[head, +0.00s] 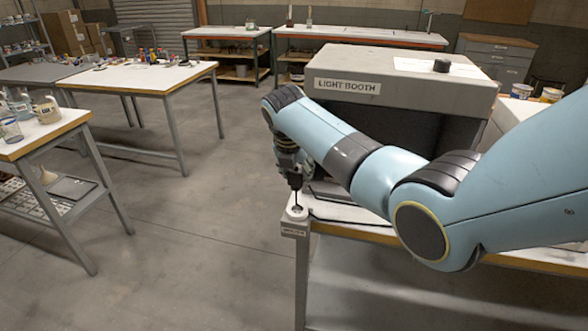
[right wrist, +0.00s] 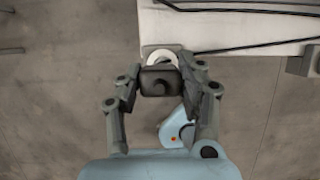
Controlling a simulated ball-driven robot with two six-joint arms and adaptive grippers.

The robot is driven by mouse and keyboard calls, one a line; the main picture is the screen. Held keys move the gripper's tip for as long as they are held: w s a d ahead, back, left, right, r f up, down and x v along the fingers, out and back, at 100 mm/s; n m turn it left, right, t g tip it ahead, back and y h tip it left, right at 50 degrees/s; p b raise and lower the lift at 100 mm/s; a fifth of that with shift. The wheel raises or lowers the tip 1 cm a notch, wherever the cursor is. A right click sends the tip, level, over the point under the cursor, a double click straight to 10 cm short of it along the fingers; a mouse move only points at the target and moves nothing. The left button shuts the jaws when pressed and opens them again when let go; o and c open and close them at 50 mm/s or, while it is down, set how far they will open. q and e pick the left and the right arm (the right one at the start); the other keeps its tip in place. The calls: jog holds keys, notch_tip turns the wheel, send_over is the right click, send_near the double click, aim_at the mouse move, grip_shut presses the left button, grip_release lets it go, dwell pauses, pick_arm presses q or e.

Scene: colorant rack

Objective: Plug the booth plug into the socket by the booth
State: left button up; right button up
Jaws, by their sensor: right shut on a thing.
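The booth plug is a dark block (right wrist: 160,80) held between the fingers of my right gripper (right wrist: 160,90) in the right wrist view. In the head view the gripper (head: 294,178) points down at the table's front left corner, with the dark plug (head: 296,184) below it. The socket is a grey block with a white round top (head: 296,212) on that corner. A white ring (right wrist: 160,57) shows partly behind the plug in the right wrist view. I cannot tell whether the plug touches the socket. My left gripper is not in view.
The grey light booth (head: 400,72) stands on the table behind my right arm. A black cable (right wrist: 230,11) lies along the white tabletop (right wrist: 215,30). Other worktables (head: 140,78) stand to the left and back. The floor left of the corner is clear.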

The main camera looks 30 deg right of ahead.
aim_at(296, 186)
jog(key=shift+s+d, duration=0.2)
jog(key=shift+w+a, duration=0.1)
jog(key=shift+w, duration=0.05)
jog(key=shift+f+b, duration=0.3)
jog(key=shift+f, duration=0.05)
jog(key=shift+f+b, duration=1.45)
jog(key=shift+f, duration=1.1)
jog(key=shift+f+b, duration=0.7)
jog(key=shift+f, duration=0.45)
jog(key=o, duration=1.2)
jog(key=shift+o, duration=0.2)
jog(key=shift+r, duration=0.15)
